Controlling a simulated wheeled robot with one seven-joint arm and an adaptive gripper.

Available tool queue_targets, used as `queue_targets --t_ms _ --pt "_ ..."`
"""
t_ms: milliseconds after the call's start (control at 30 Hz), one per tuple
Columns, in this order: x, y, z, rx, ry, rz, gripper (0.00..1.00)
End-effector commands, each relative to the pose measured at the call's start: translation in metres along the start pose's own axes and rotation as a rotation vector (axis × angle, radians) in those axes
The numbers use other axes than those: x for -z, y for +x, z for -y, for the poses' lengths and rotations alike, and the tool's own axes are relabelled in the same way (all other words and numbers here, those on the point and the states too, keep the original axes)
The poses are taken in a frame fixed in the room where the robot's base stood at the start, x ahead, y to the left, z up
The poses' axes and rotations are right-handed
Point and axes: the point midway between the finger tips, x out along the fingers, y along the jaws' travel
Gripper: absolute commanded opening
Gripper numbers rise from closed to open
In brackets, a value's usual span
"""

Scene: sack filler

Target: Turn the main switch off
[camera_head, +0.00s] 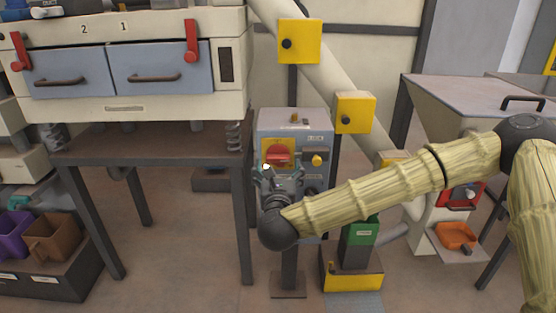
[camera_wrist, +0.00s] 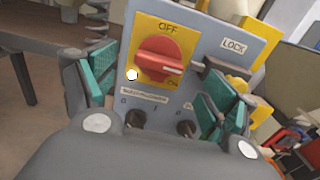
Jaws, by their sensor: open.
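The main switch is a red rotary knob (camera_wrist: 160,60) on a yellow plate, marked OFF above and ON at lower right. Its pale pointer mark faces right, towards the ON side. In the head view the red knob (camera_head: 279,155) is on the upper front of a grey control box (camera_head: 293,122). My gripper (camera_wrist: 165,85) is open, its green-padded fingers apart on the left and right below the knob. In the head view my gripper (camera_head: 279,178) is just in front of the box, covering part of its lower face. I cannot tell if it touches the panel.
A LOCK fitting (camera_wrist: 226,76) with a dark bar sits right of the knob, near my right finger. Small dark knobs (camera_wrist: 185,128) lie below.

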Motion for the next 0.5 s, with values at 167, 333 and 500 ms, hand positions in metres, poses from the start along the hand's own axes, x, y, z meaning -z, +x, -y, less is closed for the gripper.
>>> queue_targets --t_ms 167,333,500 --pt "0.001 0.030 0.000 0.001 -0.001 0.000 0.86" --pt "0.001 0.052 0.000 0.002 -0.001 0.000 0.86" --pt "0.001 0.065 0.000 0.001 -0.002 -0.001 0.86"
